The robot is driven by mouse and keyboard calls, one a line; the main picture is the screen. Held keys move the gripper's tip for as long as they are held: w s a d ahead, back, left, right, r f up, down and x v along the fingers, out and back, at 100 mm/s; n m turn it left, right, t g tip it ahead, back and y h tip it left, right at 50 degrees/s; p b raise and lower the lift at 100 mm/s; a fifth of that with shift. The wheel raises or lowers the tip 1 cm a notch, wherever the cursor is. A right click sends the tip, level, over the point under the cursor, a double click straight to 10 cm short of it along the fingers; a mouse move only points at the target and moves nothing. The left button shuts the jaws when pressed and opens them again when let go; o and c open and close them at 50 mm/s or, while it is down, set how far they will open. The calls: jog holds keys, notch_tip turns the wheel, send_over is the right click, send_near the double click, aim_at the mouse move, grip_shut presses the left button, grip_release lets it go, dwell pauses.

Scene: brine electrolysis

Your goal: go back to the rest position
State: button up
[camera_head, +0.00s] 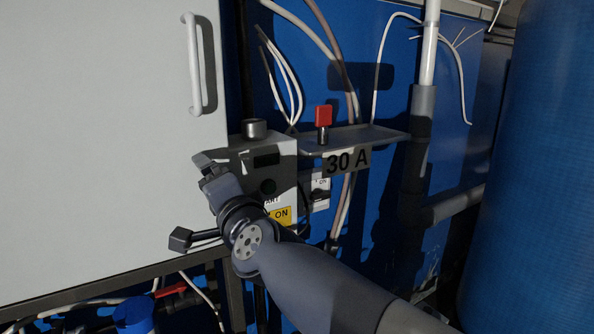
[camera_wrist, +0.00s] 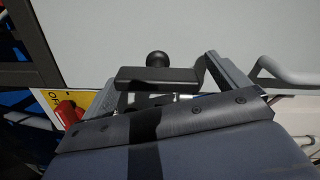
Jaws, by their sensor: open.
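My gripper (camera_head: 208,168) is at the left side of a grey control box (camera_head: 272,165), in front of the white cabinet door's lower right corner. In the wrist view my gripper (camera_wrist: 168,70) has its two fingers spread apart. A dark bar with a round knob (camera_wrist: 157,77) shows between them. I cannot tell whether the fingers touch it. My arm reaches in from the lower right and covers part of the box's lower front. The box carries a yellow ON label (camera_head: 280,215) and a round metal knob (camera_head: 254,128) on top.
The white cabinet (camera_head: 95,130) with its door handle (camera_head: 194,65) fills the left. A red-capped switch (camera_head: 323,117) stands on a small shelf (camera_head: 385,134) above a "30 A" label. Pipes and cables run nearby. A large blue tank (camera_head: 535,180) stands at the right.

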jog(key=n+p, duration=0.1)
jog(key=n, duration=0.3)
jog(key=shift+a+r, duration=0.1)
jog(key=shift+r, duration=0.05)
jog(key=n+p, duration=0.1)
jog(key=n, duration=0.2)
jog(key=shift+n+p, duration=0.3)
jog(key=n+p, duration=0.2)
jog(key=n, duration=0.1)
jog(key=shift+s+a+r, duration=0.1)
jog(key=shift+r, duration=0.05)
jog(key=shift+f+n+p, duration=0.2)
jog(key=shift+n+p, duration=0.5)
jog(key=shift+n, duration=1.1)
